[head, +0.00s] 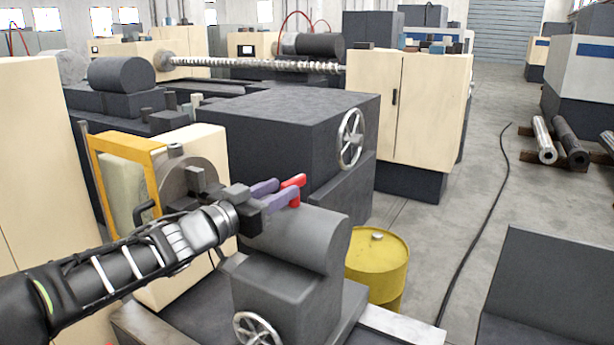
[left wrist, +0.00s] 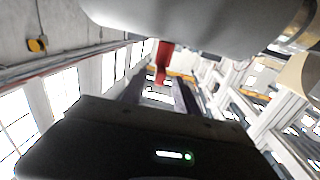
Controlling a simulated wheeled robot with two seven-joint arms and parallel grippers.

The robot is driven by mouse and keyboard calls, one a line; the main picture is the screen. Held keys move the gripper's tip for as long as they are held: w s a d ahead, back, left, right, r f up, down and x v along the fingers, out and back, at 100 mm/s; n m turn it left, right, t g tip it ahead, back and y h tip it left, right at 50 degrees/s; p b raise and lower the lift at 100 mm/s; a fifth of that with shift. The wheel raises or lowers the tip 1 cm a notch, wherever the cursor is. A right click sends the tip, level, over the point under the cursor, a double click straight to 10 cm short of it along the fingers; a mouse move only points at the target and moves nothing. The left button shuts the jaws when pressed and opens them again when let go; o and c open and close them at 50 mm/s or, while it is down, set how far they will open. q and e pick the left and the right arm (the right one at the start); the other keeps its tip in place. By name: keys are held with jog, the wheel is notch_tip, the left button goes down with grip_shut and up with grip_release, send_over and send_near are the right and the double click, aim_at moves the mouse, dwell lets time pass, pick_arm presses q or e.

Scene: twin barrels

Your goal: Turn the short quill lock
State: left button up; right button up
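A red lever, which I take to be the quill lock (head: 293,182), stands at the upper left of the grey tailstock (head: 300,243) with its rounded top. My left gripper (head: 284,191) reaches in from the left, with its purple fingers at the lever and partly hiding it. In the left wrist view the red lever (left wrist: 163,62) comes from the grey rounded body at the top and points between the two fingers (left wrist: 160,90). The fingers are apart, with gaps beside the lever; I cannot tell whether either touches it. My right gripper is not in view.
A handwheel (head: 257,330) is on the tailstock's front. A yellow drum (head: 378,265) stands just right of it. A large dark headstock block (head: 290,130) with another handwheel is behind.

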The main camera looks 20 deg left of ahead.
aim_at(304, 178)
pick_arm(q)
jog(key=shift+p+x, duration=0.45)
jog(key=shift+x, duration=3.55)
grip_shut()
